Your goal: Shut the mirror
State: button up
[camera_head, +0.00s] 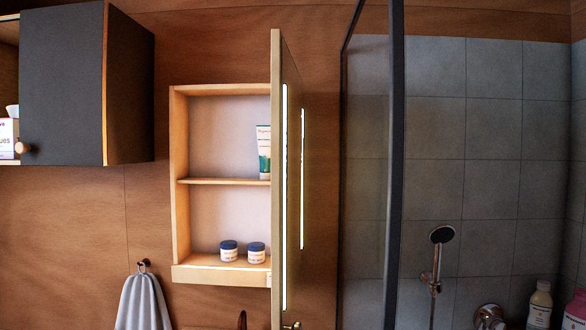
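The mirror door (276,180) of a wooden wall cabinet (181,190) stands wide open. It is hinged on the cabinet's right side and juts out toward me, seen almost edge-on. Lit strips show along its mirror face, which faces right. A small brass knob (291,326) shows at its lower edge, at the bottom of the picture. Inside the cabinet, a tube (263,152) stands on the upper shelf, partly hidden by the door. Two small jars with blue lids, a left one (229,251) and a right one (256,253), stand on the bottom. My gripper is not in view.
A dark cupboard (128,90) hangs at upper left, with a round knob. A grey towel (143,303) hangs below it. A dark-framed shower screen (393,170) stands right of the mirror door. Behind it are a shower head (441,234) and bottles (541,302).

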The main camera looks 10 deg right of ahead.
aim_at(287, 100)
jog(key=k, duration=1.25)
jog(key=u, duration=0.1)
jog(key=i, duration=0.8)
jog(key=u, duration=0.55)
